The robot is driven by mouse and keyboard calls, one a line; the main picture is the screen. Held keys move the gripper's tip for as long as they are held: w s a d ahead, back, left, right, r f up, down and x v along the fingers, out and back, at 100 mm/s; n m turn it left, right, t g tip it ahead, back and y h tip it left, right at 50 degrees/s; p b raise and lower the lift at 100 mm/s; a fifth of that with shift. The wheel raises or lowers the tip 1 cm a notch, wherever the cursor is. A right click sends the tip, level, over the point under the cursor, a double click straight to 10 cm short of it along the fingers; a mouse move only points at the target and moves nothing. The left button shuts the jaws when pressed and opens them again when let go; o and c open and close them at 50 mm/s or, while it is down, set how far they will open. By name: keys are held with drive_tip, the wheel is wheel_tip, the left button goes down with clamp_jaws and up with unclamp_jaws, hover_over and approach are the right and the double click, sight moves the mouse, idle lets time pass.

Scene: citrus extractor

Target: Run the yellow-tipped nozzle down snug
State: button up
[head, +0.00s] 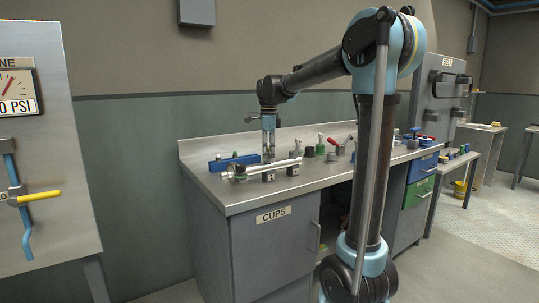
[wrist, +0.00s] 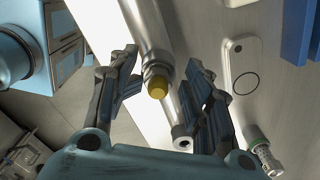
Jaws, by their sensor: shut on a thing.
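The yellow-tipped nozzle (wrist: 157,87) shows in the wrist view as a metal tube ending in a yellow tip, between my two fingers. My gripper (wrist: 164,66) is shut on it, though finger contact is partly hidden. The yellow tip cannot be made out there, and how far the nozzle is seated cannot be told.
The grey bench (head: 228,197) carries a blue block (head: 234,162) behind the tubes. Small knobs and a red-handled part (head: 334,144) stand to the right. Blue and green drawers (head: 418,191) are at the bench's right end. A gauge panel with a yellow lever (head: 40,196) stands at left.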

drive_tip(key=shift+w, duration=0.1)
drive_tip(key=shift+n, duration=1)
drive_tip(key=shift+c, duration=0.8)
drive_tip(key=o, duration=1)
wheel_tip(320, 180, up, 12)
drive_tip(key=shift+f, duration=0.1)
drive_tip(key=o, duration=0.5)
drive_tip(key=shift+o, duration=0.2)
